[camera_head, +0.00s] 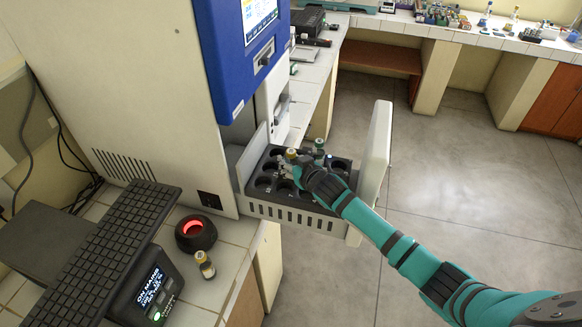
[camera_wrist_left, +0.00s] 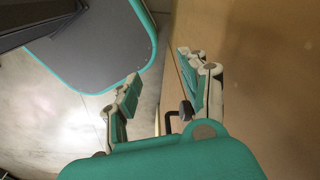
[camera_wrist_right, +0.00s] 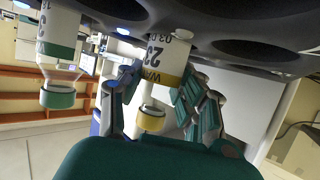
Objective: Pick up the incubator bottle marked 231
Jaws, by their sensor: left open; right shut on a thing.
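A yellow-capped bottle (camera_head: 291,154) stands at the pulled-out black rack (camera_head: 340,178) of the incubator drawer. My right gripper (camera_head: 299,168) is at this bottle. In the right wrist view, the gripper (camera_wrist_right: 160,105) is shut around the bottle (camera_wrist_right: 157,72), near its yellow cap. Its label shows "23"; the last digit is hidden or unclear. Whether its base has left the rack hole, I cannot tell. A green-capped bottle (camera_head: 319,147) stands close by in the rack. My left gripper (camera_wrist_left: 158,82) is open and empty in the left wrist view, away from the drawer.
The white drawer front (camera_head: 377,150) stands right of the rack. Several rack holes are empty. On the counter are another yellow-capped bottle (camera_head: 205,265), a black ring with a red glow (camera_head: 196,234), a keyboard (camera_head: 110,245) and a small display (camera_head: 153,290). The floor at right is clear.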

